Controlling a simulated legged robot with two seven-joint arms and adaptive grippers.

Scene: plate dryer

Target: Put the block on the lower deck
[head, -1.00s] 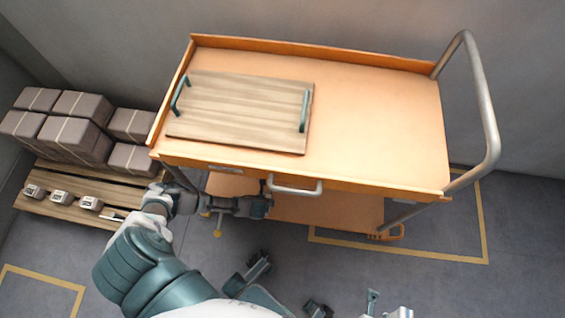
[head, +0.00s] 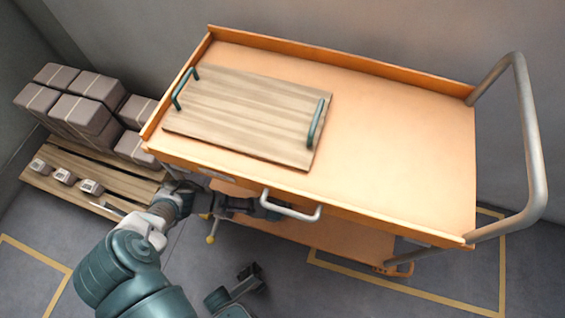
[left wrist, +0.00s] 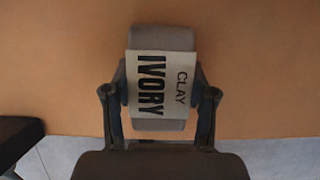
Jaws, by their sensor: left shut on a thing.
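The block (left wrist: 160,125) is grey-brown with a pale label reading IVORY and CLAY. In the left wrist view it sits between the two fingers of my left gripper (left wrist: 161,88), which is shut on it. Behind it is the orange surface of the lower deck (left wrist: 260,75); I cannot tell whether the block touches it. In the head view my left gripper (head: 272,211) is at the cart's front, low beside the handle and over the lower deck (head: 345,238). The upper deck's front edge partly hides it there, and the block cannot be made out.
The orange upper deck (head: 400,150) overhangs the lower one. A wooden tray (head: 245,115) with two green handles lies on it. A front handle (head: 291,207) juts out near my gripper. A pallet (head: 110,185) with grey boxes and small blocks stands at left.

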